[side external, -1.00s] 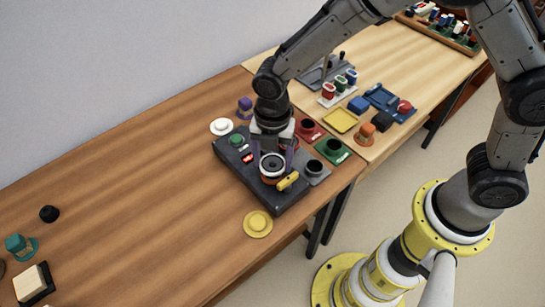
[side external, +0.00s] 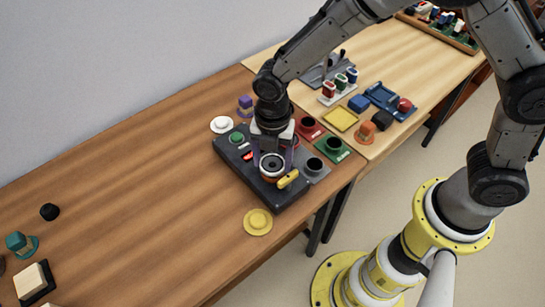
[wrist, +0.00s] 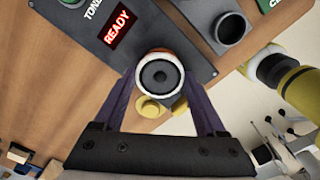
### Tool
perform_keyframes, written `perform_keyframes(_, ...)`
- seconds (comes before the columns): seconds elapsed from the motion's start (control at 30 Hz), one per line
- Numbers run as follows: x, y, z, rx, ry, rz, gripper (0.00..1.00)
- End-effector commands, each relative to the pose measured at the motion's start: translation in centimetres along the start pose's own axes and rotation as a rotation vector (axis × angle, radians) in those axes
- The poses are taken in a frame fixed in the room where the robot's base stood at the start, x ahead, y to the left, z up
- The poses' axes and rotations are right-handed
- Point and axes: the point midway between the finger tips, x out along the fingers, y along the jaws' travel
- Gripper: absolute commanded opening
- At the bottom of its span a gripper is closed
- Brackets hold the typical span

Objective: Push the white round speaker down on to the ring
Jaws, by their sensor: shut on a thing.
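The white round speaker (side external: 271,163), with a dark cone, sits at the front end of the dark test box (side external: 228,158). It also shows in the wrist view (wrist: 160,72). An orange-brown ring (wrist: 153,52) shows as a thin edge around the speaker's far side. I cannot tell whether the speaker is fully seated on it. My gripper (side external: 271,160) points down, with its purple fingers on both sides of the speaker, shut on it. The fingers also show in the wrist view (wrist: 161,92).
The box has a lit READY display (wrist: 118,29), a green button (side external: 237,137) and a yellow handle (side external: 288,179) close to the speaker. A grey socket (side external: 312,167) stands right of the box. A yellow disc (side external: 257,222) lies in front. The left table is mostly clear.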

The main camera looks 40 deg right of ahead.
Motion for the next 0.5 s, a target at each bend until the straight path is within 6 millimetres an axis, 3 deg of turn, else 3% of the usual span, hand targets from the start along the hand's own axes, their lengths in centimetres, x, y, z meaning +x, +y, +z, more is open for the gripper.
perform_keyframes(0.5, 0.51, -0.1, -0.01, 0.0, 0.0, -0.003, 0.24)
